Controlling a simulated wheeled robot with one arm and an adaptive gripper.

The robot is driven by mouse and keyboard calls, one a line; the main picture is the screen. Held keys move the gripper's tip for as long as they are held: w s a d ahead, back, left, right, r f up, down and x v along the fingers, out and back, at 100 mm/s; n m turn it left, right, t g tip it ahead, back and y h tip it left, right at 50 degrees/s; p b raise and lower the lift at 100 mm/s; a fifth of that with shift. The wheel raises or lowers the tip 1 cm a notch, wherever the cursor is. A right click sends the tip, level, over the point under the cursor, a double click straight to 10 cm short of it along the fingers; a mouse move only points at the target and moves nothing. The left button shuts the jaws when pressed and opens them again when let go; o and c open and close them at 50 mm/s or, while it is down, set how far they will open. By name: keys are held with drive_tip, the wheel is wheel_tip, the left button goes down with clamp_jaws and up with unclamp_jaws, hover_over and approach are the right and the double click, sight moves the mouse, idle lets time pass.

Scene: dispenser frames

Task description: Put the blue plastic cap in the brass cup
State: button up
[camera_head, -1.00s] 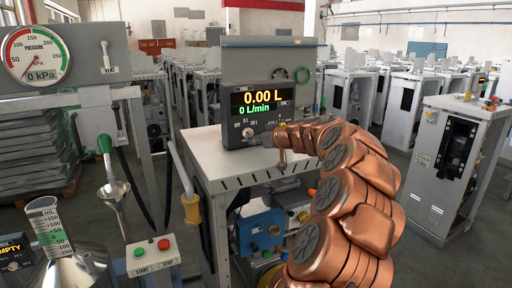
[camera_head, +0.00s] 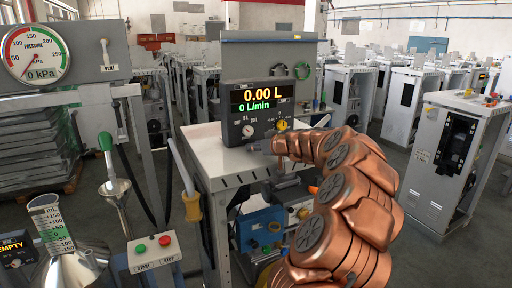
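My copper-coloured arm reaches up from the bottom right, and its end, my gripper (camera_head: 262,147), is at the front of the grey dispenser panel, above the white table. My gripper is small and partly hidden by the arm, so I cannot tell whether its fingers are open or shut, or whether it touches the panel. I cannot make out a blue plastic cap or a brass cup anywhere in view.
The dispenser panel (camera_head: 240,102) reads 0.00 L and stands on the white table (camera_head: 212,160). A blue machine (camera_head: 258,222) sits below. A cabinet (camera_head: 440,175) stands right.

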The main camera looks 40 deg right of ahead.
drive_tip(key=shift+o, duration=0.7)
drive_tip(key=shift+r, duration=0.1)
drive_tip(key=shift+r+p, duration=0.15)
drive_tip(key=shift+p, duration=0.2)
drive_tip(key=shift+s+b, duration=0.3)
drive_tip(key=shift+b, duration=0.05)
drive_tip(key=b+v, duration=0.4)
drive_tip(key=v, duration=0.7)
drive_tip(key=shift+s, duration=0.25)
drive_tip(key=shift+a, duration=0.1)
